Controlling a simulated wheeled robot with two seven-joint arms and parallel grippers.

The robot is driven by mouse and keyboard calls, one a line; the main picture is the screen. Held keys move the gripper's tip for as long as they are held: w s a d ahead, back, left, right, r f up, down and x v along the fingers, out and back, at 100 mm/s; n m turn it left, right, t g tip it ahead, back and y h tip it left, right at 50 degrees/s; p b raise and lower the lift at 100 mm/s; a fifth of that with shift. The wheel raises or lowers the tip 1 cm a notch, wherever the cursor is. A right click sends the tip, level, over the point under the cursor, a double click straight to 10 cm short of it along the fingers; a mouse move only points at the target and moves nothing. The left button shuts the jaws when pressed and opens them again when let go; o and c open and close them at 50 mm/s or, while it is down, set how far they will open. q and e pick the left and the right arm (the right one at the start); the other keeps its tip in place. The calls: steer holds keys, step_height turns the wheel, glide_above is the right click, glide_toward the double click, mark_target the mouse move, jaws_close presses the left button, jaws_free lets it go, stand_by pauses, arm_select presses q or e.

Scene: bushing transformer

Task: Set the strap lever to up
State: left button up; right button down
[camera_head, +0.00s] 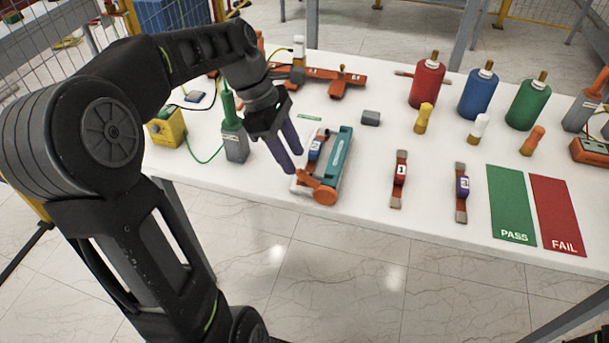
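A teal and white device (336,158) lies near the table's front edge, left of the middle. An orange lever-like part with a round end (325,196) sits low at its near end; I take this as the strap lever. My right gripper is out of view.
Two loose straps (399,180) (461,193), green PASS (511,207) and red FAIL (557,215) mats lie to the right. Red (427,85), blue (478,95) and green (528,104) bushings stand behind. A grey block (371,118) is near the device. A green-topped probe (234,135) stands left.

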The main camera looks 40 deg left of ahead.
mark_target(299, 169)
arm_select(q)
steer(key=x, duration=0.7)
steer(key=shift+f, duration=0.15)
jaws_close()
stand_by(1.2)
